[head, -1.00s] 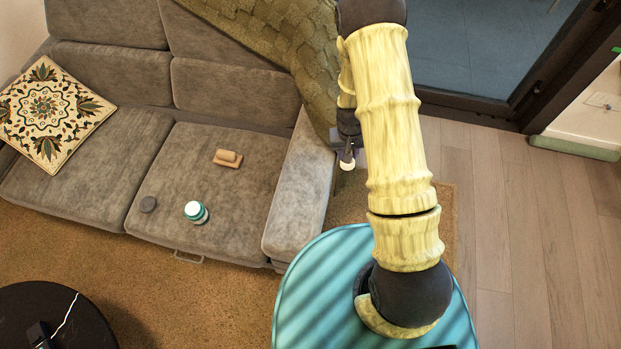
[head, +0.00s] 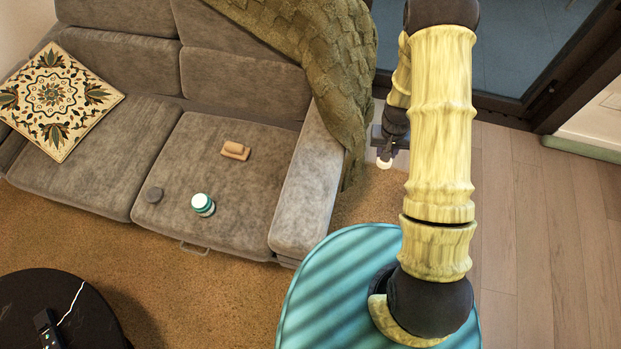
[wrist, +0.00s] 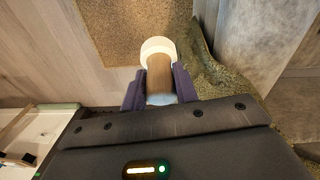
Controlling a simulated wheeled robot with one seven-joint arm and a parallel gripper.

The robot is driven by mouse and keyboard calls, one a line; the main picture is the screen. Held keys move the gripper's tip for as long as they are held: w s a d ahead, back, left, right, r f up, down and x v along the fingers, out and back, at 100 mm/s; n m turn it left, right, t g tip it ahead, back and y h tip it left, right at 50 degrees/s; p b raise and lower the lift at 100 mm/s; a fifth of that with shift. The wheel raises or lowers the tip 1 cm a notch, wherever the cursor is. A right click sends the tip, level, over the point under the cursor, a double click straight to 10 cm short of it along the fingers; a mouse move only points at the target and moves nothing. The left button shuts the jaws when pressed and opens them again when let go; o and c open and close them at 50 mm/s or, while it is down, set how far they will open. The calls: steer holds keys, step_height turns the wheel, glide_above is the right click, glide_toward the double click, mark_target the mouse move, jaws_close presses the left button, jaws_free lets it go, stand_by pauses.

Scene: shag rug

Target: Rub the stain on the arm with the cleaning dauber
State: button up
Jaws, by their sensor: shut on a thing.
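The cleaning dauber has a brown wooden handle and a round white head. In the wrist view the dauber (wrist: 159,78) sits between the purple fingers of my gripper (wrist: 160,88), which is shut on its handle. In the head view the white head of the dauber (head: 384,163) points down below my gripper (head: 385,150). The grey sofa arm (head: 308,185) is left of the dauber, with a gap between them. It is at the upper right of the wrist view (wrist: 262,45). I cannot make out a stain on the arm's visible surfaces.
A green knitted throw (head: 335,80) hangs over the sofa's back corner beside the arm. A black round table (head: 60,315) stands at lower left. Wooden floor at right is clear.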

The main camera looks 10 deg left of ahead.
steer(key=s+a+n+p, duration=0.1)
steer(key=s+a+p, duration=0.2)
steer(key=s+a, duration=0.3)
steer(key=s+a+n+p, duration=0.1)
steer(key=s+a+p, duration=0.2)
steer(key=s+a, duration=0.4)
steer(key=a, duration=0.8)
steer(key=shift+r+n, duration=0.3)
steer(key=shift+r, duration=0.05)
steer(key=shift+s+a, duration=0.1)
